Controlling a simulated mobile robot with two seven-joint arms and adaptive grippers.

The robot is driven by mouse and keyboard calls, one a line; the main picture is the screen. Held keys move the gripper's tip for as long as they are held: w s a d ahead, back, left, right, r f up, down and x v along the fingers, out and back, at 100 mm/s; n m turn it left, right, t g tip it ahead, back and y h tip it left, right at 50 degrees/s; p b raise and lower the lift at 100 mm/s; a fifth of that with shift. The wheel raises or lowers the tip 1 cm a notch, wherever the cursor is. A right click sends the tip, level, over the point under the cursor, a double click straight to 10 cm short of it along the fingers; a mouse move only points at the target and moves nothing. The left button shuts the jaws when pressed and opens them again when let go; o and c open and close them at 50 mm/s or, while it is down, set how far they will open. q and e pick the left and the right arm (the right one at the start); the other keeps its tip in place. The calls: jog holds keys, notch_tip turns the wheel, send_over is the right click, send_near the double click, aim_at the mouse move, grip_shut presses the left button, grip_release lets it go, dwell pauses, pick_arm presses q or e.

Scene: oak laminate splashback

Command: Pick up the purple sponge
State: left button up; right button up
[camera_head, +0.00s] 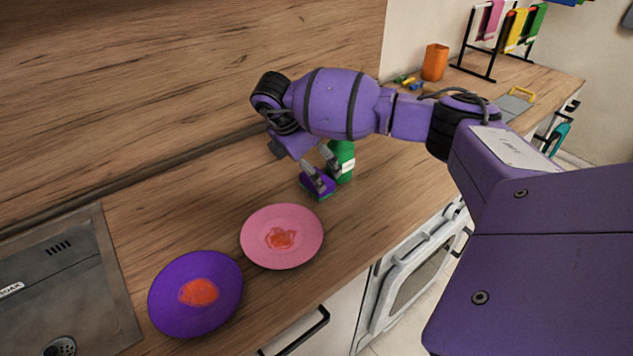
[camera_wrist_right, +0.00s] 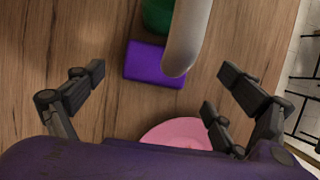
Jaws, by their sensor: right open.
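The purple sponge (camera_head: 322,190) lies on the wooden counter just left of a green bottle (camera_head: 344,160). In the right wrist view the sponge (camera_wrist_right: 148,66) is a purple block, beyond the fingertips and roughly centred between them. My right gripper (camera_head: 323,172) is open over the sponge in the head view, and its fingers hide part of it. In the wrist view the open right gripper (camera_wrist_right: 160,82) has nothing between its fingers. A pale rounded shape (camera_wrist_right: 186,38) covers the sponge's right edge there. My left gripper is not in view.
A pink plate (camera_head: 262,232) with a red smear sits in front of the sponge. A purple plate (camera_head: 166,304) with a similar smear is nearer the sink (camera_head: 80,270). An orange cup (camera_head: 435,62) and a towel rack (camera_head: 482,73) stand far right. The oven front (camera_head: 420,262) is below the counter edge.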

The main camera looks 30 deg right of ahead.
jog(key=x, duration=0.3)
jog(key=shift+w+f, duration=0.2)
jog(key=shift+f, duration=0.15)
jog(key=shift+d+f, duration=0.1)
jog(key=shift+f, duration=0.05)
jog(key=c, duration=1)
jog(key=shift+r, duration=0.65)
jog(key=s+r, duration=0.4)
jog(key=s+r+p, duration=0.1)
jog(key=s+r, duration=0.3)
jog(key=s, duration=0.1)
jog(key=s+a+r, duration=0.1)
jog(key=s+r, duration=0.2)
jog(key=s, duration=0.2)
jog(key=shift+r, duration=0.4)
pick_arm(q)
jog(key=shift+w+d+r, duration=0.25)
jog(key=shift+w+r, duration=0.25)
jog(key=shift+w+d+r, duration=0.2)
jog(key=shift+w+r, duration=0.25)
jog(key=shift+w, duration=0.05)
pick_arm(e)
jog(key=shift+c, duration=0.2)
